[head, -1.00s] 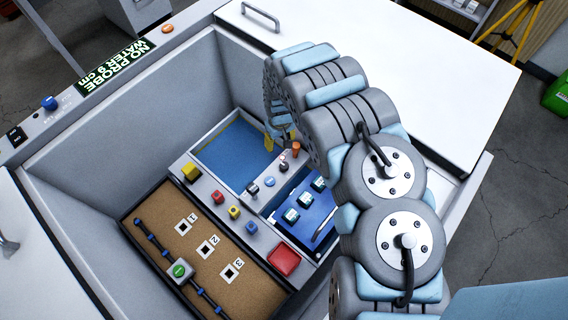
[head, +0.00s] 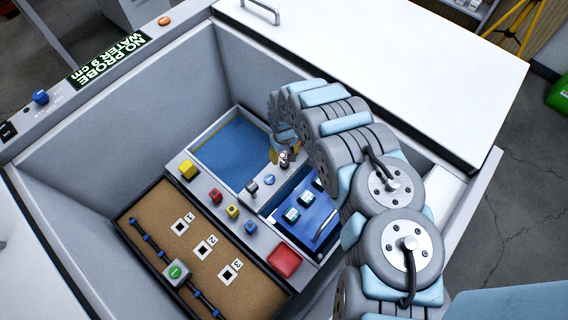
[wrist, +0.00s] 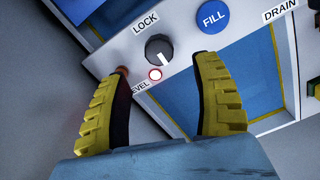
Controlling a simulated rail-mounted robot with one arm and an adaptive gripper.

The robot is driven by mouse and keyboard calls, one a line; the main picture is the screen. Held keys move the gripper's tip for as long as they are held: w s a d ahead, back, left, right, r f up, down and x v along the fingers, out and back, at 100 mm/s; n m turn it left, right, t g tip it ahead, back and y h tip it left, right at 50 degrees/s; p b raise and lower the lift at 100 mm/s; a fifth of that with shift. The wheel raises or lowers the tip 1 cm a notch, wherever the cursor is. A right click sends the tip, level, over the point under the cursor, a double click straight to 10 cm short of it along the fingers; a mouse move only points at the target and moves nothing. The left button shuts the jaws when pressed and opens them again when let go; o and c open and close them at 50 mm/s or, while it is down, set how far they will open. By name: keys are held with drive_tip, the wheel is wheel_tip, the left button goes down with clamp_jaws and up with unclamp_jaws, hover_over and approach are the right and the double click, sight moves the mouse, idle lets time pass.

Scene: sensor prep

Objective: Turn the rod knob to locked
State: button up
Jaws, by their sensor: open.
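The rod knob (wrist: 159,48) is a dark round knob on the pale panel in the wrist view, beside the word LOCK. Its white pointer mark points to the lower right, away from that word. In the head view the knob (head: 284,160) shows small and partly covered by my gripper. My gripper (wrist: 164,64) is open, with one yellow finger on each side of the knob's near edge. I cannot tell whether either finger touches it.
A blue FILL button (wrist: 212,17) sits right of the knob, with a DRAIN label beyond. A blue-floored basin (head: 230,152) and a blue tray (head: 312,215) flank the panel. A cork board (head: 205,245) and a red square pad (head: 284,261) lie nearer.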

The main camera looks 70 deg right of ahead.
sight(284, 162)
drive_tip(key=shift+d+f+b, duration=0.1)
drive_tip(key=shift+f+b, duration=1)
drive_tip(key=shift+f, duration=2.3)
clamp_jaws()
